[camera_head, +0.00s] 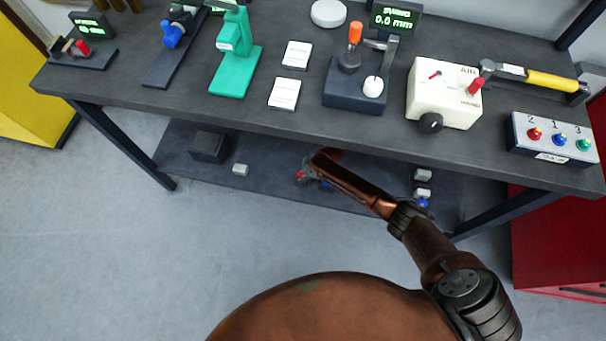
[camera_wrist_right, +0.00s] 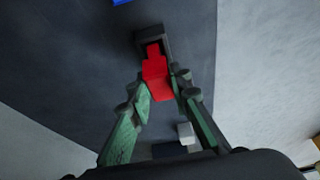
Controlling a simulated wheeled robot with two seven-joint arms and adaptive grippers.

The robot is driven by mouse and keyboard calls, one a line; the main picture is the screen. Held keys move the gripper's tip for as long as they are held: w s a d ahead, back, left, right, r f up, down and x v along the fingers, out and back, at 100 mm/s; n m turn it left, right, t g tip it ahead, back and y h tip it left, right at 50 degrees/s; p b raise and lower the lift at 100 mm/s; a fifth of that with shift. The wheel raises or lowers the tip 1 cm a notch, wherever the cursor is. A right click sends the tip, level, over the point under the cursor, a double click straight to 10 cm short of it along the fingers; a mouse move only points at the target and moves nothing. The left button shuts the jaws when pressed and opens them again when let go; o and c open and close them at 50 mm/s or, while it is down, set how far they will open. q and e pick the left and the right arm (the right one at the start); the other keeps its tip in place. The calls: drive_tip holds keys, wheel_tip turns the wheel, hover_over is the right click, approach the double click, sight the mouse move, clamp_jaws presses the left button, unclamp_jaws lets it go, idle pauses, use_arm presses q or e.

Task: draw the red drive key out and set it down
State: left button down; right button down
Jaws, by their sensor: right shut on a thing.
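The red drive key (camera_wrist_right: 156,76) shows in the right wrist view between the two green fingers of my right gripper (camera_wrist_right: 160,84), which is shut on it. The key's far end lies at a dark rectangular holder (camera_wrist_right: 149,36) with raised edges; how deep it sits there I cannot tell. In the head view my right arm reaches down to the lower shelf, where a small bit of red (camera_head: 301,177) shows by its end; the gripper itself is mostly hidden there. My left gripper is not in view.
The lower shelf (camera_head: 265,170) holds a dark block (camera_head: 209,146), a small pale block (camera_head: 240,169) and small parts at right. The bench top (camera_head: 190,108) above overhangs it, with a green press, dark fixture, white box and button panel. Table legs stand at both sides.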

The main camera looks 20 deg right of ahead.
drive_tip(key=shift+f+b, duration=0.35)
drive_tip(key=shift+f, duration=0.3)
drive_tip(key=c, duration=1.7)
unclamp_jaws()
drive_tip(key=v, duration=1.2)
